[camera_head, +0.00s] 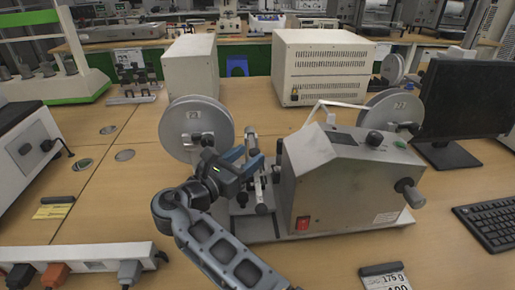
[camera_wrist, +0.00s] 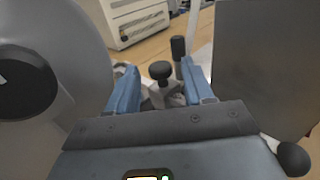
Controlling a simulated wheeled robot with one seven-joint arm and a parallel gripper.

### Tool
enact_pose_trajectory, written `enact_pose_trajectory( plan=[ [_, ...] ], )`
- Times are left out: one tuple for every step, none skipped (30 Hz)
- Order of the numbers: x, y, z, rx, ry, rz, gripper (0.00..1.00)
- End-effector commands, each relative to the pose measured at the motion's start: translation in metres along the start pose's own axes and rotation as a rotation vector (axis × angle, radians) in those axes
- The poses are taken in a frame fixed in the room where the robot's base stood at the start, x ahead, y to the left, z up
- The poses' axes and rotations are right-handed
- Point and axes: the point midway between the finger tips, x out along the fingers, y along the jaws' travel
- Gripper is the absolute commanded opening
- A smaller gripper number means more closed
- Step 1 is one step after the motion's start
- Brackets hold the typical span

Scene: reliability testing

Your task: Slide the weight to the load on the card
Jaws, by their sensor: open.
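The test machine (camera_head: 345,185) is a grey metal box with a red switch, standing on a flat base. A rod assembly with small cylinders and knobs (camera_head: 262,208) stands between its body and the left reel; I cannot tell for sure which part is the weight. My gripper (camera_head: 243,161) is open with blue fingers at the rod assembly. In the wrist view, a black knob (camera_wrist: 160,70) shows between and beyond the fingers (camera_wrist: 160,88). Nothing is visibly held.
A large reel (camera_head: 187,118) is close left of my gripper, and the machine body is close right. Another reel (camera_head: 394,106) is behind the machine. A monitor (camera_head: 468,85) and keyboard (camera_head: 490,225) stand right. A power strip (camera_head: 80,257) lies front left.

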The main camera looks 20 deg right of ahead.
Motion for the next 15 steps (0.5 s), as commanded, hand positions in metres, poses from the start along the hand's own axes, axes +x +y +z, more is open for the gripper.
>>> enact_pose_trajectory(
  plan=[
    [0.008,-0.001,0.0,0.0,0.0,-0.002,0.52],
    [0.012,-0.001,0.0,0.0,0.0,-0.002,0.52],
    [0.018,0.0,0.0,0.0,0.0,-0.001,0.52],
    [0.021,0.0,0.0,0.0,0.0,-0.001,0.52],
    [0.024,0.0,0.001,0.001,0.0,-0.001,0.52],
    [0.028,0.0,0.001,0.001,0.0,0.0,0.52],
    [0.03,0.0,0.001,0.001,0.0,0.0,0.52],
    [0.032,0.0,0.001,0.001,0.0,0.001,0.52],
    [0.034,0.0,0.001,0.001,0.0,0.001,0.52],
    [0.035,0.0,0.0,0.001,0.0,0.001,0.52],
    [0.036,0.0,0.0,0.001,0.0,0.001,0.52],
    [0.037,0.0,0.0,0.001,0.0,0.001,0.52],
    [0.037,0.0,0.0,0.001,0.0,0.001,0.52],
    [0.037,0.0,0.0,0.001,0.0,0.001,0.52],
    [0.037,0.0,0.0,0.001,0.0,0.001,0.52]
  ],
)
